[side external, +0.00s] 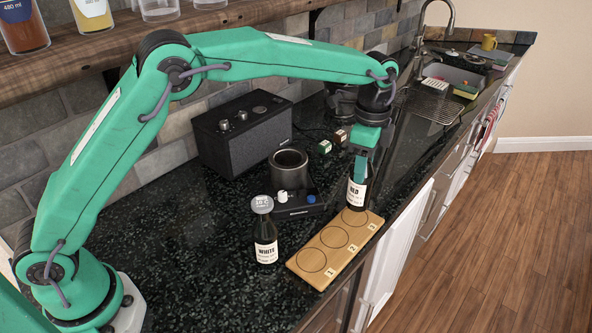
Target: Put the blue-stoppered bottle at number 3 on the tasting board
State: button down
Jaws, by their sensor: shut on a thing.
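My gripper (360,174) is shut on the top of a dark bottle (356,194) with a white label reading RED. My fingers hide its stopper, so I cannot see the stopper's colour. The bottle is upright at the far end of the wooden tasting board (323,277). Its base is over or on the far edge of the farthest circle; I cannot tell whether it touches. The two nearer circles are empty.
A dark bottle labelled WHITE (265,236), with a grey disc top, stands left of the board. Behind are a dark cup (288,170), a black device (298,209) with white and blue knobs, small boxes (340,137) and a black speaker (240,132). The counter's front edge is close to the board.

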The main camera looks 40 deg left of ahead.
jog(key=shift+w+a+f, duration=0.1)
jog(key=shift+w+f, duration=0.05)
jog(key=shift+f, duration=2.05)
jog(key=c, duration=0.7)
grip_release()
jog(key=shift+o, duration=0.2)
notch_tip(320, 180, up, 12)
jog(key=shift+r, duration=0.1)
jog(key=shift+r, duration=0.1)
